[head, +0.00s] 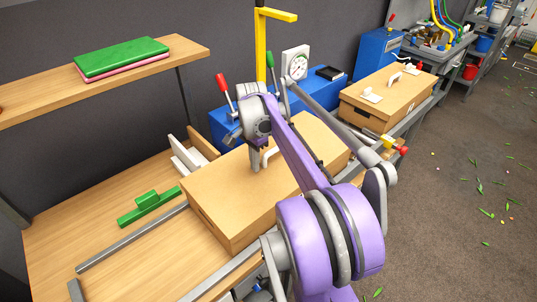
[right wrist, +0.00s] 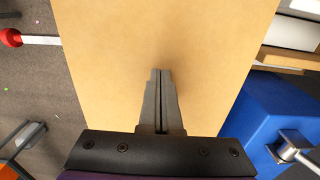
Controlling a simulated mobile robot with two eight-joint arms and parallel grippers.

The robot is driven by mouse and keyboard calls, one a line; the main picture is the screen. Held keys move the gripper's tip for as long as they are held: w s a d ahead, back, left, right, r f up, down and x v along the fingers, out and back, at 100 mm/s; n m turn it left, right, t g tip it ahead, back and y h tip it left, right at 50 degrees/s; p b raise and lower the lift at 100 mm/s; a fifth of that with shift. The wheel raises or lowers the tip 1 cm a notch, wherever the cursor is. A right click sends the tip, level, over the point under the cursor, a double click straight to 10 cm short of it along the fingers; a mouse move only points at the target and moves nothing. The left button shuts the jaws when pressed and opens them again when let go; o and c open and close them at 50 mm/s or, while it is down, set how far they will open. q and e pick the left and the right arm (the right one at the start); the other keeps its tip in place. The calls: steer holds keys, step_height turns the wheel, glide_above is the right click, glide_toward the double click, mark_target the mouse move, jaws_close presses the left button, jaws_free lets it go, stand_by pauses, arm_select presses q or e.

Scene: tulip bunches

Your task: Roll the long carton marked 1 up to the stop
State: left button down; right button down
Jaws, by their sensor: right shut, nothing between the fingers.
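A long brown carton (head: 215,195) with a white handle (head: 272,152) lies along two grey rails (head: 130,240) on the wooden bench. Its number is not visible to me. My right gripper (head: 256,166) points down at the near carton's top, beside the handle. In the right wrist view its fingers (right wrist: 160,74) are together and empty over plain cardboard (right wrist: 110,50); I cannot tell whether they touch. A short grey bar (head: 75,290) at the rails' near left end may be the stop. My left gripper is out of view.
A shelf (head: 120,72) holds green and pink slabs. The bench between the rails at the left is clear.

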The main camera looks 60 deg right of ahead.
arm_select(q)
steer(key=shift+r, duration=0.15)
arm_select(e)
steer(key=shift+s+d, duration=0.2)
steer(key=shift+d, duration=0.7)
steer(key=shift+s+d, duration=0.25)
steer(key=shift+d, duration=0.6)
steer(key=shift+s+d, duration=0.2)
steer(key=shift+d, duration=0.7)
